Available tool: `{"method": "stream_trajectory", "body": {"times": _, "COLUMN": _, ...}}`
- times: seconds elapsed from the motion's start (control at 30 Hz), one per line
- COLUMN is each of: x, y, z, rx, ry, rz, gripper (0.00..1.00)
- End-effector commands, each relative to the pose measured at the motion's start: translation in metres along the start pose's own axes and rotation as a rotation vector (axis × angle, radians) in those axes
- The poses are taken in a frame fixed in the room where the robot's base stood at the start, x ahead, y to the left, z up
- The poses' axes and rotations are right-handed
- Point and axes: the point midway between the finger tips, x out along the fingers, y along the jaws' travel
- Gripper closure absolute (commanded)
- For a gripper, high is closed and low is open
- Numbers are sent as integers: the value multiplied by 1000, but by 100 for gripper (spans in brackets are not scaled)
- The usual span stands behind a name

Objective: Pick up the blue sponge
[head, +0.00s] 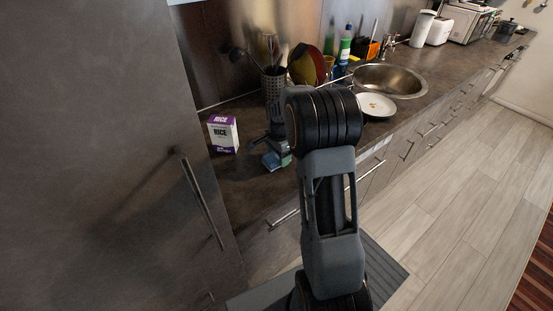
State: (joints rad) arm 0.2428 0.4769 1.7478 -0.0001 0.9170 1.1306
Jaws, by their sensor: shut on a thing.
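The blue sponge (270,161) is at the front part of the dark counter (240,185), right of the rice box. My gripper (277,156) is at the sponge, pointing down, and is shut on it. My arm hides part of the sponge and of the counter behind it. I cannot tell whether the sponge touches the counter or is held just above it.
A white and purple rice box (223,134) stands close to the left of my gripper. A utensil holder (273,83), a plate (375,106) and a sink (389,80) are farther back. A tall cabinet (110,150) borders the left. The wooden floor (455,200) is clear at the right.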

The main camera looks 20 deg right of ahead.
Motion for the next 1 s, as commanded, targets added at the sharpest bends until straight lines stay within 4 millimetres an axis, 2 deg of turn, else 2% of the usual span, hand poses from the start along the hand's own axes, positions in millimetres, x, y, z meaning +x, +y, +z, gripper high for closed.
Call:
{"method": "stream_trajectory", "body": {"times": 0.07, "x": 0, "y": 0, "z": 0, "rx": 0, "ry": 0, "rz": 0, "gripper": 65}}
{"method": "stream_trajectory", "body": {"times": 0.37, "x": -5, "y": 0, "z": 0, "rx": 0, "ry": 1, "rz": -1, "gripper": 65}}
{"method": "stream_trajectory", "body": {"times": 0.6, "x": -34, "y": 0, "z": 0, "rx": 0, "ry": 2, "rz": -4, "gripper": 65}}
{"method": "stream_trajectory", "body": {"times": 0.9, "x": -95, "y": 49, "z": 22, "rx": 0, "ry": 3, "rz": -6, "gripper": 65}}
{"method": "stream_trajectory", "body": {"times": 1.0, "x": -101, "y": 70, "z": 31, "rx": 0, "ry": 2, "rz": -4, "gripper": 65}}
